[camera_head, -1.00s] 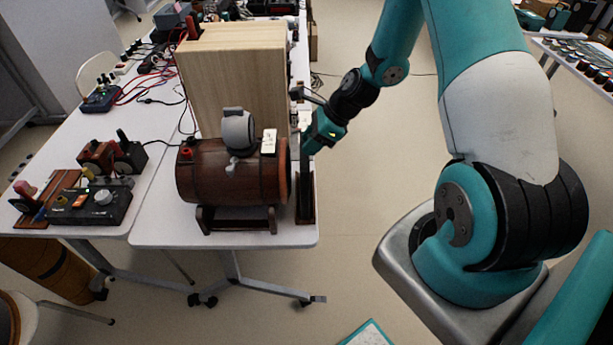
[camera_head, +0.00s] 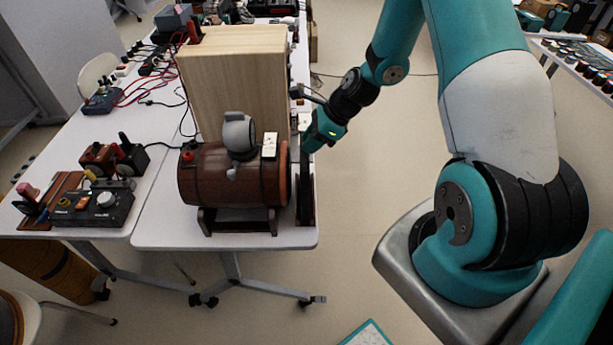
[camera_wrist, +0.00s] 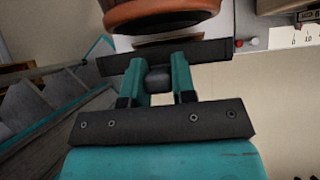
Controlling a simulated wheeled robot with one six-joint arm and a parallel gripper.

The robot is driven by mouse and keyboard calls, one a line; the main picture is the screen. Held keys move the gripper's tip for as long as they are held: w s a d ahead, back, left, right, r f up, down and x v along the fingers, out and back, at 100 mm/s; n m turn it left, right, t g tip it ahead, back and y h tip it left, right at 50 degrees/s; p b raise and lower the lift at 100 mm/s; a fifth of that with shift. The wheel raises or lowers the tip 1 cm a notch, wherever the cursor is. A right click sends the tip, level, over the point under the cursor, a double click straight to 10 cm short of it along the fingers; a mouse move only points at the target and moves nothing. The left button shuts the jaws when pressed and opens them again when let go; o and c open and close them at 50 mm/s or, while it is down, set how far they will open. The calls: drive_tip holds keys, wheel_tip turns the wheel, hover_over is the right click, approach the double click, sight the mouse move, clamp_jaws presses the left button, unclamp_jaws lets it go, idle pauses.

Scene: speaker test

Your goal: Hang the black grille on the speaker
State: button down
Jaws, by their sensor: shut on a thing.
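My gripper (camera_head: 308,146) is at the right edge of the table. In the wrist view its two teal fingers (camera_wrist: 159,76) are closed on a dark knob-like part of the black grille (camera_wrist: 213,50). In the head view the grille (camera_head: 304,190) is a thin dark upright panel, seen edge-on, so its face is hidden. It stands just right of the brown barrel-shaped body (camera_head: 226,180), close to its round end. Contact between them cannot be told. The barrel's reddish rim (camera_wrist: 160,10) shows just beyond the grille. I cannot tell whether the barrel or the wooden box (camera_head: 235,80) is the speaker.
A grey rounded device (camera_head: 238,132) and a white tag (camera_head: 270,144) are on top of the barrel. A black control box (camera_head: 95,206) and cables lie on the left table.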

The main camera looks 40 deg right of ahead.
drive_tip(key=shift+r+p, duration=2.05)
drive_tip(key=shift+r, duration=0.25)
